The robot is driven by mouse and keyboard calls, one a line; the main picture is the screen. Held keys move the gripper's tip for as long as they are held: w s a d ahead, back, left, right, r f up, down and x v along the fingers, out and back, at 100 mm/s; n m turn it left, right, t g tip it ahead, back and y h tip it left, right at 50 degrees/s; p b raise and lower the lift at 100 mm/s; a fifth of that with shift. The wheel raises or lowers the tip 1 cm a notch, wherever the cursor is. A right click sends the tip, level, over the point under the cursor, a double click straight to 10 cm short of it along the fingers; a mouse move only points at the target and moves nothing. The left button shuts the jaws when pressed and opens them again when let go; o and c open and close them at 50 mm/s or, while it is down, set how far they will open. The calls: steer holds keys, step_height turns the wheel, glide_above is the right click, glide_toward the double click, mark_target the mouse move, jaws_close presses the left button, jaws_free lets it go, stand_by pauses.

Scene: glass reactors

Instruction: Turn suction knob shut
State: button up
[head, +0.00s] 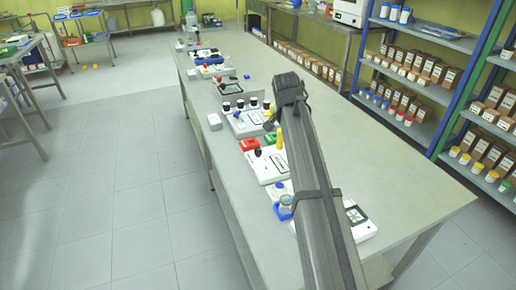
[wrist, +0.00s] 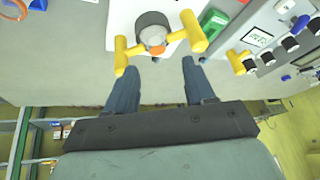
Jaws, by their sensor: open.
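A device with a grey round hub (wrist: 153,32), an orange centre and yellow handles (wrist: 184,32) on both sides fills the top middle of the wrist view. No label on it can be read, so I cannot tell for sure that it is the suction knob. My gripper (wrist: 161,62) is open, with its two dark blue fingers apart and nothing visible between them. The fingertips point toward the hub and handles; whether they touch them cannot be told. In the head view my arm hides most of this area, and only a yellow upright part (head: 280,138) shows beside it.
A white unit with black-topped knobs and a blue knob (wrist: 301,25) lies right of the gripper in the wrist view. A green block (wrist: 214,22) stands close to the right handle. In the head view, several devices line the long grey bench (head: 420,195); its right side is clear.

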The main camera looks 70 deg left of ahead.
mark_target(258, 150)
steer(key=s+a+r+n, duration=0.1)
steer(key=s+a+n, duration=0.2)
steer(key=s, duration=1)
steer(key=shift+g+h, duration=0.3)
steer(key=x, duration=1.3)
steer(key=shift+w+a+f, duration=0.1)
steer(key=shift+w+a, duration=0.05)
steer(key=shift+a, duration=0.05)
jaws_close()
